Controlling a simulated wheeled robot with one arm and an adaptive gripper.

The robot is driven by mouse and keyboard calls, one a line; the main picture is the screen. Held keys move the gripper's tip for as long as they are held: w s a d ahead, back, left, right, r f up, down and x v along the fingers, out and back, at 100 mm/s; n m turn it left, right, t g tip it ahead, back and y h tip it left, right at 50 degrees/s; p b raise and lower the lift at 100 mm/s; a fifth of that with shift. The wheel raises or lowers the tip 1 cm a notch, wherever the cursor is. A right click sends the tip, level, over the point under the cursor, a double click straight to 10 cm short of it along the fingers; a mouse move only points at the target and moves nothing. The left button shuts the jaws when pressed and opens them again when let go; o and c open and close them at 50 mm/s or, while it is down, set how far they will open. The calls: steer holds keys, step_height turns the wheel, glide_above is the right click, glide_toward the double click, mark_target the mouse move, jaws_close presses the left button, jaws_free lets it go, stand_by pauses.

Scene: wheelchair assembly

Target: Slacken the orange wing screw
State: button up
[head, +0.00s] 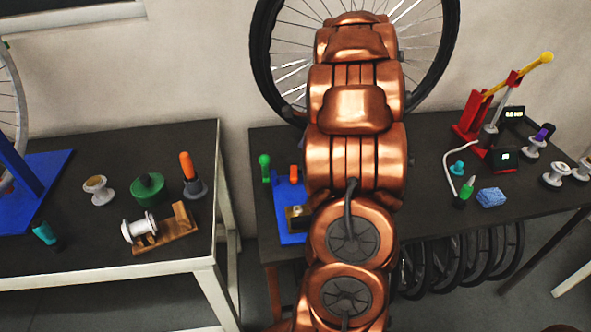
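A small orange part (294,174), which may be the orange wing screw, shows just left of my arm. It is above the blue base (292,232) on the right table; its shape is too small to make out. My copper-coloured arm covers the middle of the picture and hides whatever is to the right of the orange part. My gripper is not visible; the arm links hide it or it is out of frame. A large spoked wheel (265,70) stands upright behind the arm, partly hidden by it.
The right table (425,215) holds a green-topped part (264,166), a red stand with yellow lever (520,72), a blue sponge (491,197) and white hubs. The left table (90,235) holds an orange-handled tool (187,170) and a wooden cradle (165,230). A gap separates the tables.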

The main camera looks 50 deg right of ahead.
mark_target(294, 172)
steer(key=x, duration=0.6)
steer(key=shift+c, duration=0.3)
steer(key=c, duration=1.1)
